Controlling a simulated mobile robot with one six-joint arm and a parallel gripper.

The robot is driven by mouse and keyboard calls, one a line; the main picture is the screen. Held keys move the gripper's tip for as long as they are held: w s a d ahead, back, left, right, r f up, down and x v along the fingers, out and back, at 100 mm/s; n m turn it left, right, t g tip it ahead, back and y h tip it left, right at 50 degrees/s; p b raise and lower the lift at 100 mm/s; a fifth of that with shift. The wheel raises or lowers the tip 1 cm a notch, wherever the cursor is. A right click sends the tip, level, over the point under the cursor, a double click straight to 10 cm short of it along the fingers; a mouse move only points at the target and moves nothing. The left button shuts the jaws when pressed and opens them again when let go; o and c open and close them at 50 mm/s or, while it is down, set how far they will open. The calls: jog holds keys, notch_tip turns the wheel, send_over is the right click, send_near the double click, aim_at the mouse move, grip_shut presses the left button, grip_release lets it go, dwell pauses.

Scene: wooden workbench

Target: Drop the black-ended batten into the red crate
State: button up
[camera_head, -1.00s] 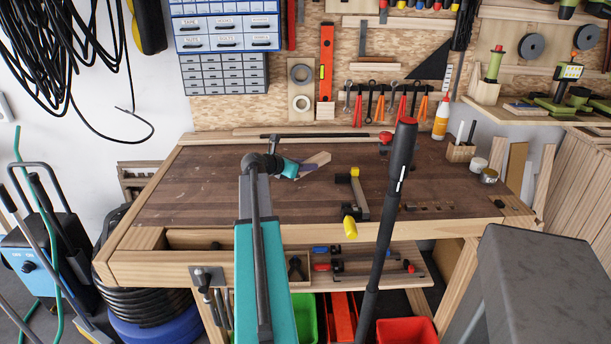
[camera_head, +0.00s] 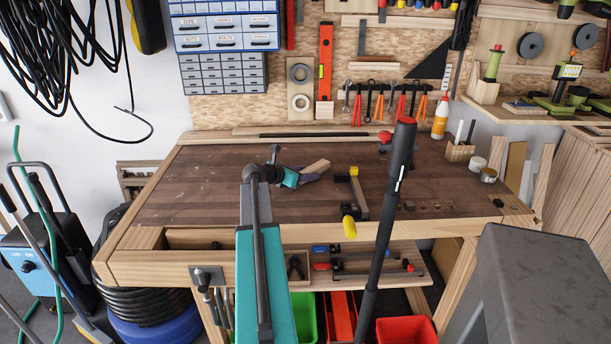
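My gripper (camera_head: 300,179) is over the middle of the bench, at the end of my teal arm. A short pale wooden batten (camera_head: 317,166) sticks out to the right from it, and my gripper appears shut on it. The fingers are small and partly hidden, and I cannot make out a black end on this piece. A dark shape lies just under the batten; I cannot tell if it is a finger or shadow. The red crate (camera_head: 408,330) is low at the front, below the bench, cut off by the bottom edge.
A green crate (camera_head: 304,318) stands left of the red one, under the workbench (camera_head: 200,195). A clamp with yellow ends (camera_head: 358,195) lies right of my gripper. A black post with a red top (camera_head: 400,160) rises in front. A grey box-like surface (camera_head: 545,285) fills the lower right.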

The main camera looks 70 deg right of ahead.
jog(key=shift+r, duration=0.15)
jog(key=v, duration=1.2)
jog(key=shift+b, duration=0.35)
dwell(0.3)
